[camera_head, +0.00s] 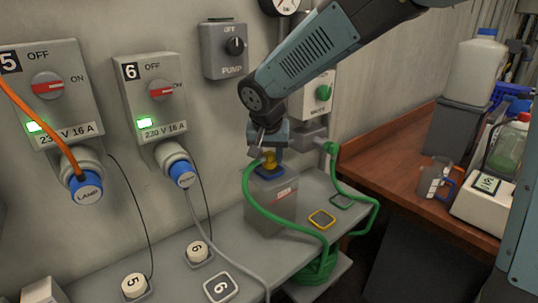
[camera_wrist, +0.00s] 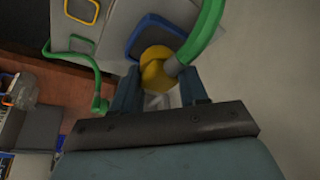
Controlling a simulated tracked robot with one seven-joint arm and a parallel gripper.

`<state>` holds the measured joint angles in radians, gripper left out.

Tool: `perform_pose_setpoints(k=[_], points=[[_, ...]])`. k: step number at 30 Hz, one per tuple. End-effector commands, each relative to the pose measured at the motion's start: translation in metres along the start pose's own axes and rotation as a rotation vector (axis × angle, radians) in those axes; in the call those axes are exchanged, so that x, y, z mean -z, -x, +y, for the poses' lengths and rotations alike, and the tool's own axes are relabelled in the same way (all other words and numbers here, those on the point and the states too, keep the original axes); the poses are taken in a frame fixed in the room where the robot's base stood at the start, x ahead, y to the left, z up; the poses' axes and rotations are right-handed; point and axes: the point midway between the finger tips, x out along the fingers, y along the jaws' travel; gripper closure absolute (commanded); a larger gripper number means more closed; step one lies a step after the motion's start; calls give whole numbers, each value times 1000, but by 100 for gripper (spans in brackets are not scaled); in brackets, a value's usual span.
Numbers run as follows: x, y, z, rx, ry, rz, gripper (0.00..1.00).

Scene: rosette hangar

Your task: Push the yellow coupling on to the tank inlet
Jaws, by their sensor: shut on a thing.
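The yellow coupling (camera_head: 269,160) is at the end of a green hose (camera_head: 251,190). My gripper (camera_head: 268,150) is shut on the coupling from above. In the wrist view the coupling (camera_wrist: 158,66) sits between the two fingers of my gripper (camera_wrist: 159,84), and the hose (camera_wrist: 204,32) leads off up and right. The grey tank (camera_head: 270,208) stands on the bench under the coupling. A blue square outline (camera_head: 261,174) marks its top. The inlet is hidden behind the coupling and gripper, and I cannot tell whether the two touch.
The grey bench (camera_head: 230,237) holds a yellow outline (camera_head: 322,219) and a green outline (camera_head: 342,201). Green hose (camera_head: 318,265) is coiled low at its front. Sockets with blue plugs (camera_head: 182,173) are on the left wall. A wooden counter (camera_head: 385,170) with containers is at right.

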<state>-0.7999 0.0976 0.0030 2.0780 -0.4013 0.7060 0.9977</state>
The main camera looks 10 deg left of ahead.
Motion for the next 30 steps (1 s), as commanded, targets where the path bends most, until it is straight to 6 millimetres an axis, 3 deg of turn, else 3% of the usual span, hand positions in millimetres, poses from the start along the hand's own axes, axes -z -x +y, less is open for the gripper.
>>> perform_pose_setpoints(k=[26, 27, 30], points=[[-3, -8, 0, 0, -1, 0, 84], [-3, -8, 0, 0, -1, 0, 56], [-3, -8, 0, 0, -1, 1, 47]])
